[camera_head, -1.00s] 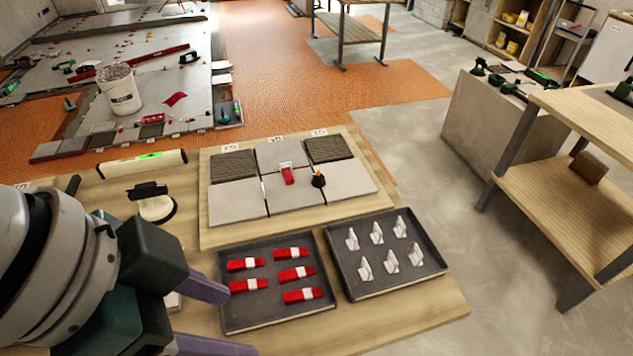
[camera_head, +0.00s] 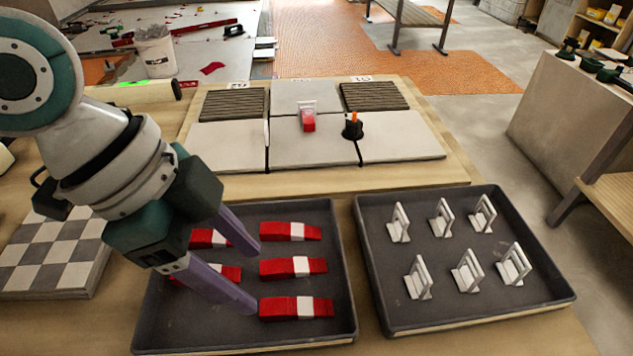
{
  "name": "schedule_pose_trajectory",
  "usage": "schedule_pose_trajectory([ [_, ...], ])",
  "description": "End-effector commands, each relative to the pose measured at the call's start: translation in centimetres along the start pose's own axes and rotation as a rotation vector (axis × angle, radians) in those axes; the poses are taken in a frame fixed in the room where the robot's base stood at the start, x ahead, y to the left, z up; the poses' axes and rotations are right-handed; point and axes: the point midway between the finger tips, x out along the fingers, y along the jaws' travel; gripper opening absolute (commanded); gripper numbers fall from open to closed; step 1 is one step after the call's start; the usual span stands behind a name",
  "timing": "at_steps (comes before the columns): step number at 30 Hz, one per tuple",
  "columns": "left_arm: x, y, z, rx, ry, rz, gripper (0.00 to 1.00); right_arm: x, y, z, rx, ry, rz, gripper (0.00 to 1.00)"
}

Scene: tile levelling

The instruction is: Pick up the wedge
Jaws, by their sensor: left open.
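Several red wedges with white bands lie in the left dark tray (camera_head: 180,326). The right column holds a back wedge (camera_head: 291,231), a middle wedge (camera_head: 293,267) and a front wedge (camera_head: 297,307). The left column, with a back wedge (camera_head: 207,238), is partly hidden behind my gripper. My left gripper (camera_head: 250,277) is over this tray, open, with its two purple fingers pointing right towards the right column. Nothing shows between the fingertips. Another red wedge (camera_head: 308,122) sits in a clip on the tile board. My right gripper is not in view.
A second dark tray (camera_head: 374,290) to the right holds several white clips (camera_head: 467,273). Behind the trays is a wooden board (camera_head: 410,175) with grey tiles (camera_head: 225,148) and a black cap with an orange tip (camera_head: 353,128). A checkered panel (camera_head: 55,252) lies at left.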

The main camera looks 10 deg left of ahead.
Motion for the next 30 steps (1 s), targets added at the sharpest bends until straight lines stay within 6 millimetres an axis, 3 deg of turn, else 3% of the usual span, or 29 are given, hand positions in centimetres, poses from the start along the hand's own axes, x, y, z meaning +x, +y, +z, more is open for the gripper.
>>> schedule_pose_trajectory([
  [15, 6.8, 0.4, 0.6, -0.001, 0.0, 0.0, 0.62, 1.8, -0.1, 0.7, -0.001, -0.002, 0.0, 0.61],
  [24, 7.2, 0.4, 0.6, 0.0, -0.001, -0.001, 0.62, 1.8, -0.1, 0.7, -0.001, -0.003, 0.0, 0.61],
  [30, 7.2, 0.4, 0.6, 0.0, -0.001, -0.001, 0.41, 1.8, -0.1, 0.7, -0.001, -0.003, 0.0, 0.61],
])
